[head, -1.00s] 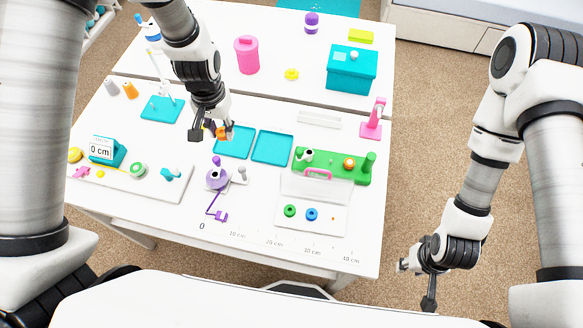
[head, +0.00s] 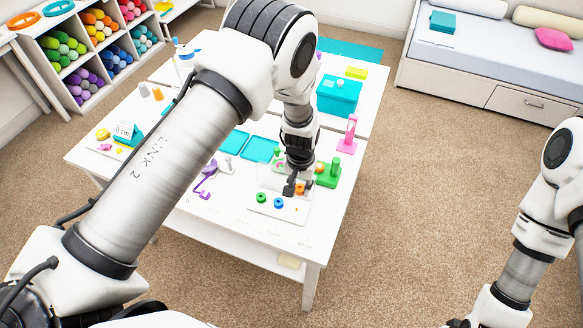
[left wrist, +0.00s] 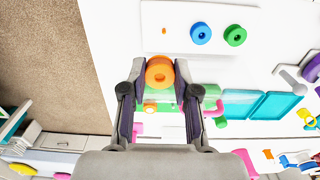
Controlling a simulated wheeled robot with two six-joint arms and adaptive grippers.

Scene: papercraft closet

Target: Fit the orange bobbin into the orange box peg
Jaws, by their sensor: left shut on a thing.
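My left gripper (head: 294,188) is shut on the orange bobbin (left wrist: 160,72), which sits between its two fingertips in the left wrist view. The orange box peg (left wrist: 164,30) is a small orange stub on the white box (left wrist: 185,45); it also shows in the head view (head: 296,210). The held bobbin is apart from the peg in the picture, on the side towards the green stand. A blue bobbin (left wrist: 201,33) and a green bobbin (left wrist: 235,35) sit in line with the peg. My right gripper is almost wholly cut off at the head view's bottom edge.
A green stand (head: 328,176) is beside my left gripper, partly hidden by it. A pink stand (head: 348,135) and a teal box (head: 340,96) are farther back. Teal trays (head: 259,149) and a purple device (head: 204,178) lie to the left. The table front is clear.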

